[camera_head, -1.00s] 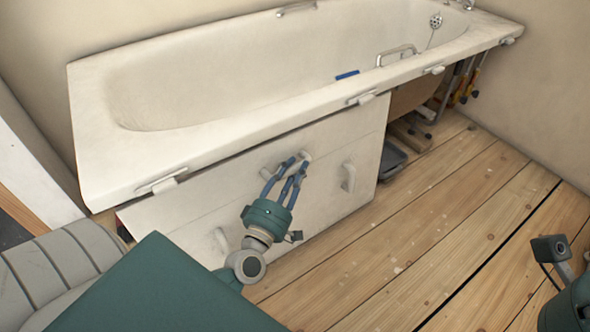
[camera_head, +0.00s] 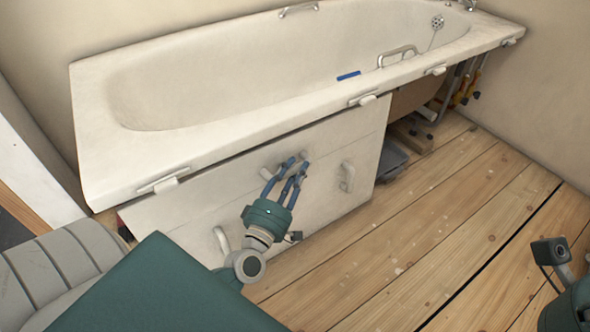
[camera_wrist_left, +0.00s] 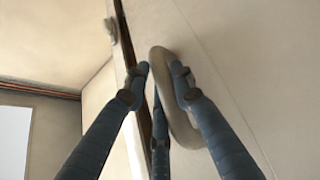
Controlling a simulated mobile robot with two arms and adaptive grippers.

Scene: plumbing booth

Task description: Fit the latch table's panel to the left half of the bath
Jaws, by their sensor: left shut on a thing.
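The white panel (camera_head: 300,190) stands upright under the rim of the left half of the white bath (camera_head: 200,140). It has a middle handle and two more, a left handle (camera_head: 221,240) and a right handle (camera_head: 346,177). My left gripper (camera_head: 291,165) is shut on the middle handle, near the top edge. In the left wrist view the fingers close around this pale loop handle (camera_wrist_left: 172,90). A dark gap shows between panel and rim, wider at the left end. Rim latches show at the left (camera_head: 166,184) and middle (camera_head: 368,99). My right gripper's fingers are out of view.
Right of the panel the bath's underside is open, with a grey tray (camera_head: 393,160), wooden supports and tools (camera_head: 467,92) there. Another latch (camera_head: 436,69) is on the rim above. The plank floor (camera_head: 440,220) in front is clear. A blue object (camera_head: 348,75) lies on the bath ledge.

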